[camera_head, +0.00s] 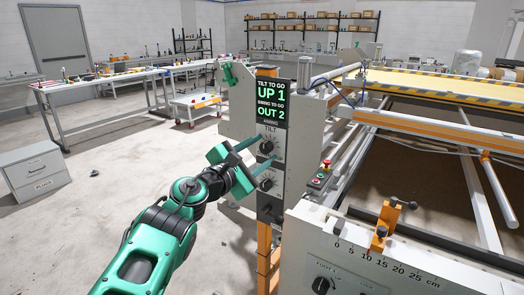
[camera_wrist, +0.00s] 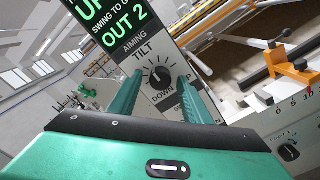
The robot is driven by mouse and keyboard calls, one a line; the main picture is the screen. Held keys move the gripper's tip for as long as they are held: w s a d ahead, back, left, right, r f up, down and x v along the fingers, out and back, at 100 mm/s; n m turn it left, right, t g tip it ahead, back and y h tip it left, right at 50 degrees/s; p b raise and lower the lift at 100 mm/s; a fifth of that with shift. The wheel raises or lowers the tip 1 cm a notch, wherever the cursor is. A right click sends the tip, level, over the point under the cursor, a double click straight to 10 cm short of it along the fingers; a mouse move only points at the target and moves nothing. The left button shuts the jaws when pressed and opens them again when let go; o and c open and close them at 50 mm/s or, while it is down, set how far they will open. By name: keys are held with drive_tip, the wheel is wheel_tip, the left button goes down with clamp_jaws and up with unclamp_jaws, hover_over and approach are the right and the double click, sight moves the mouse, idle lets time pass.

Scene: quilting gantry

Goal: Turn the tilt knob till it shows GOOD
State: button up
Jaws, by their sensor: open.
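The tilt knob (camera_head: 267,147) is a dark round knob under the word TILT on the grey panel of the gantry post. In the wrist view the knob (camera_wrist: 160,76) shows a pointer and tick marks, with DOWN at its lower left and UP partly hidden at its lower right. The display (camera_head: 271,102) above it reads TILT TO GO UP 1 and SWING TO GO OUT 2, in green. My gripper (camera_head: 261,154) is open, its green fingers reaching toward the panel. In the wrist view the fingers stand either side of the knob; contact cannot be told.
A second dark knob (camera_head: 266,183) sits lower on the same post. A red stop button (camera_head: 326,164) is right of it. A front panel with a centimetre scale and an orange clamp (camera_head: 380,238) stands at lower right. Open floor lies to the left.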

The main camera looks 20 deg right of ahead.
drive_tip(key=shift+d, duration=0.1)
drive_tip(key=c, duration=1)
drive_tip(key=shift+c, duration=0.2)
drive_tip(key=shift+m, duration=0.4)
drive_tip(key=shift+f+m, duration=0.1)
drive_tip(key=shift+m, duration=2.4)
drive_tip(key=o, duration=1)
drive_tip(key=shift+o, duration=0.2)
